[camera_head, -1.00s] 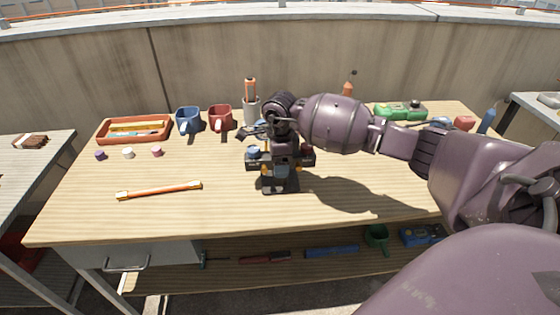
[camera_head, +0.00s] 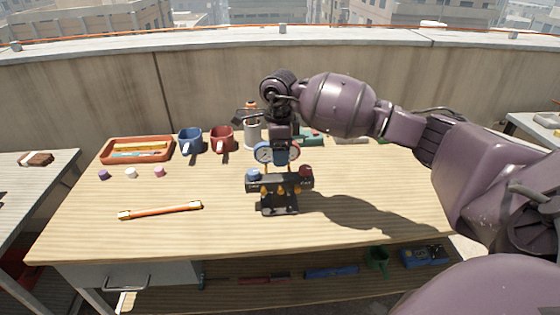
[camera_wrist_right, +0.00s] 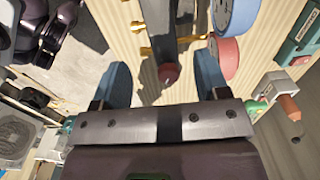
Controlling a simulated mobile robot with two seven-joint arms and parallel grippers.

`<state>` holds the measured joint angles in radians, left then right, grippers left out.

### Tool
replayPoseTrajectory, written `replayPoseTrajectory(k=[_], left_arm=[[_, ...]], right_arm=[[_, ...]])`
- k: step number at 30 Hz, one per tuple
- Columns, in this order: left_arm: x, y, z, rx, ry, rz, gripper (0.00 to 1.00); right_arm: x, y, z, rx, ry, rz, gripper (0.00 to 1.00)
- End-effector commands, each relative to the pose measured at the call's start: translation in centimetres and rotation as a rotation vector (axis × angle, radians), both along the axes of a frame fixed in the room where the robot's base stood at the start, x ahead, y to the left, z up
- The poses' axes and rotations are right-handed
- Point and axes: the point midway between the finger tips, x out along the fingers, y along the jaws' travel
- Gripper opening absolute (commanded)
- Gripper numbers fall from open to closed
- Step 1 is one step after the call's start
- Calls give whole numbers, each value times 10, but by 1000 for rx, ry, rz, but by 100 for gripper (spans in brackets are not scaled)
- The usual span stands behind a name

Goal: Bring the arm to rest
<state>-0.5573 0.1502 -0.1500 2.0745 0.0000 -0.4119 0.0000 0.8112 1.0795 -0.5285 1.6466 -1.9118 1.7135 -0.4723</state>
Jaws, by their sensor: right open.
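My right arm reaches in from the right in the head view. Its gripper (camera_head: 280,141) hangs over the middle of the workbench, just above and behind a gauge manifold. In the right wrist view the two blue fingers of the gripper (camera_wrist_right: 160,82) are apart, with nothing clamped between them. The manifold (camera_head: 279,183) stands on a dark base, with a blue knob, a red knob and yellow fittings. Its blue gauge (camera_head: 263,153) and red gauge (camera_head: 293,152) show below my gripper. In the wrist view its red knob (camera_wrist_right: 169,73) shows between the fingers. My left gripper is out of view.
The front middle is clear. A parapet wall stands behind.

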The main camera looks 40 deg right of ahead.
Motion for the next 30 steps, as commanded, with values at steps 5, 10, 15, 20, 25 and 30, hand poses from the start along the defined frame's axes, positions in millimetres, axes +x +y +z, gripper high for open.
replayPoseTrajectory(k=[5,10,15,20,25,30], left_arm=[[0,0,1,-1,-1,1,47],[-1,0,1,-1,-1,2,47],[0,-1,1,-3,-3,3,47],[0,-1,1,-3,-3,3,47],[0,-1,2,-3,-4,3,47],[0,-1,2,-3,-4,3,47]], right_arm=[[0,0,7,1,-1,0,68],[0,0,7,1,1,0,68],[0,0,7,1,1,0,68],[0,0,7,0,0,-1,68],[8,7,7,43,-51,-36,68],[27,49,18,293,-167,-90,68]])
